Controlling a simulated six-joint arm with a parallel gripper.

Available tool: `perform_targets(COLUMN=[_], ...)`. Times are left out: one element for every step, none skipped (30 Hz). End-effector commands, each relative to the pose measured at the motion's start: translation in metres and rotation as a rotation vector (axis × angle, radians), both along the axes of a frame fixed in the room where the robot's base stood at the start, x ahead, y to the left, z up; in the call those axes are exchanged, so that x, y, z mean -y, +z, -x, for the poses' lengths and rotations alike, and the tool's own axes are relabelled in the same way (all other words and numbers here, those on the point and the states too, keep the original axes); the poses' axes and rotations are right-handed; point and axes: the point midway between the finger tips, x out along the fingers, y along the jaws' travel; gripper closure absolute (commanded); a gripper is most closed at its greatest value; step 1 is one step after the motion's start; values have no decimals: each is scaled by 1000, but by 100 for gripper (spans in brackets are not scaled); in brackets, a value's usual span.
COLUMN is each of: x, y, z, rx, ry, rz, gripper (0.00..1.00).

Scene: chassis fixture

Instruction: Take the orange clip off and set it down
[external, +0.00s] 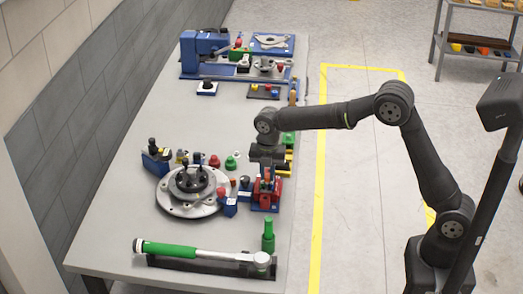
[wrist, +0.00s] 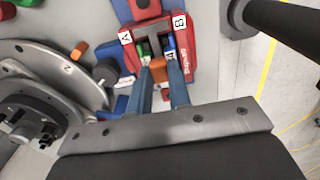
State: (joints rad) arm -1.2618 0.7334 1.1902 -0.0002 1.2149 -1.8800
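The orange clip (wrist: 159,72) shows between my two blue-grey fingertips in the wrist view. It is at a red fixture (wrist: 178,22) marked A and B, which holds small blue and green parts with white labels. My gripper (wrist: 161,78) points down at this fixture, with one finger on each side of the clip. The fingers look close to the clip, but I cannot tell whether they press on it. In the external view my gripper (external: 267,176) is low over the red fixture (external: 266,195) near the table's right edge, and the clip is mostly hidden.
A round metal chassis plate (external: 188,191) stands left of the fixture, with small coloured parts around it. A green-handled torque wrench (external: 195,251) lies in front, beside a green post (external: 268,236). Blue fixtures (external: 190,60) stand at the back. The table's middle (external: 215,125) is clear.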

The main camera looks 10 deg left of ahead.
Motion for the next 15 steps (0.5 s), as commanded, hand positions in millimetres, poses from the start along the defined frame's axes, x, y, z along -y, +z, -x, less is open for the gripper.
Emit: perform_targets(x=[0,0,0,0,0,0,0,0,0,0,0,0,0,0,0], y=[0,0,0,0,0,1,1,2,3,4,5,6,7,8,10], z=[0,0,0,0,0,0,0,0,0,0,0,0,0,0,0], rx=[0,0,0,0,0,0,0,0,0,0,0,0,0,0,0], ry=[0,0,0,0,0,0,0,0,0,0,0,0,0,0,0], rz=[0,0,0,0,0,0,0,-1,-1,-1,-1,-1,-1,0,0], gripper=[100,100,100,100,100,100,100,100,100,100,100,100,100,100,100])
